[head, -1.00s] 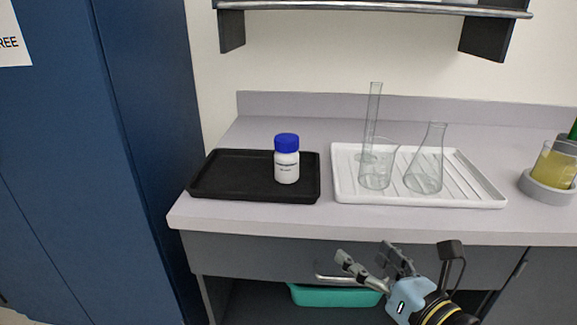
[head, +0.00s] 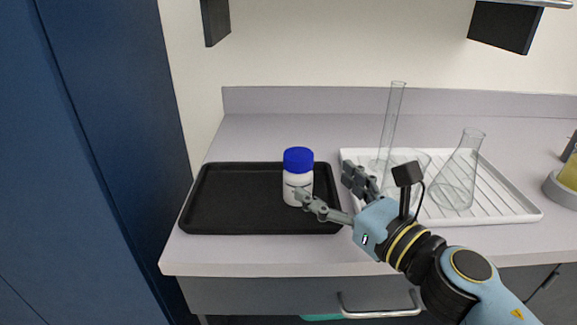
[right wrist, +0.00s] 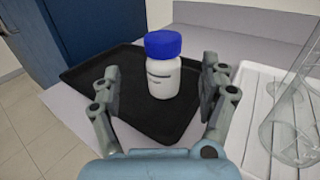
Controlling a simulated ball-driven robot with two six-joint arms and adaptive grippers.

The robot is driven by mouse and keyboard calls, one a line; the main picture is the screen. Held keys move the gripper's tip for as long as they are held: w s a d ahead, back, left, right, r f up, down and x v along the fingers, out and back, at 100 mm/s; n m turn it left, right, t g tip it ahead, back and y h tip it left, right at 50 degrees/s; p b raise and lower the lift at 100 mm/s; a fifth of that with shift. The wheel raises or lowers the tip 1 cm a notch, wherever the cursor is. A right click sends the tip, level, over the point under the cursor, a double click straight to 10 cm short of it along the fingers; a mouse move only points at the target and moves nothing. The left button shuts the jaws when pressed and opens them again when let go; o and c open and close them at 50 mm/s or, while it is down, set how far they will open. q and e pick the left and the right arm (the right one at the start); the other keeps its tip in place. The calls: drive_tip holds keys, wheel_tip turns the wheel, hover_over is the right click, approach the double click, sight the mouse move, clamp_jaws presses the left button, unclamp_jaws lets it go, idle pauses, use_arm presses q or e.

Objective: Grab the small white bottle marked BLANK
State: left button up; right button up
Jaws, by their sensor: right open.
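The small white bottle (head: 298,181) has a blue cap and stands upright on the right part of a black tray (head: 232,200). Its label is too small to read. My right gripper (head: 324,192) is open just to the right of the bottle in the head view, and one finger overlaps the bottle's lower front there. In the right wrist view the bottle (right wrist: 163,78) stands ahead between the two spread fingers (right wrist: 160,95), with a gap visible on each side. My left gripper is not in view.
A white ribbed drying tray (head: 515,207) with clear glassware, including a tall cylinder (head: 392,125) and a conical flask (head: 458,178), stands right beside my right gripper. A yellow-filled beaker (head: 570,172) is at the far right. A blue cabinet (head: 110,130) stands on the left. A shelf hangs above.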

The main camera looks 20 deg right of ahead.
sight(308, 169)
drive_tip(key=x, duration=0.3)
drive_tip(key=shift+w+a+r, duration=0.1)
drive_tip(key=shift+w+r, duration=0.05)
drive_tip(key=shift+w, duration=0.1)
drive_tip(key=shift+w+a, duration=0.1)
drive_tip(key=shift+w, duration=0.2)
drive_tip(key=x, duration=0.5)
drive_tip(key=shift+d+f+p, duration=0.25)
drive_tip(key=shift+f+p, duration=0.1)
drive_tip(key=shift+f, duration=0.05)
drive_tip(key=c, duration=0.4)
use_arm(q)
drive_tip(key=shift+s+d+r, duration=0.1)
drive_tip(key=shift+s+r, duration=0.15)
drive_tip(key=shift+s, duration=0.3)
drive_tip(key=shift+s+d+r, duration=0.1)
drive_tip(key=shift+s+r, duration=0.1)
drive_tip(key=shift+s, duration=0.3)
use_arm(e)
drive_tip(key=c, duration=0.9)
drive_tip(key=shift+c, duration=0.2)
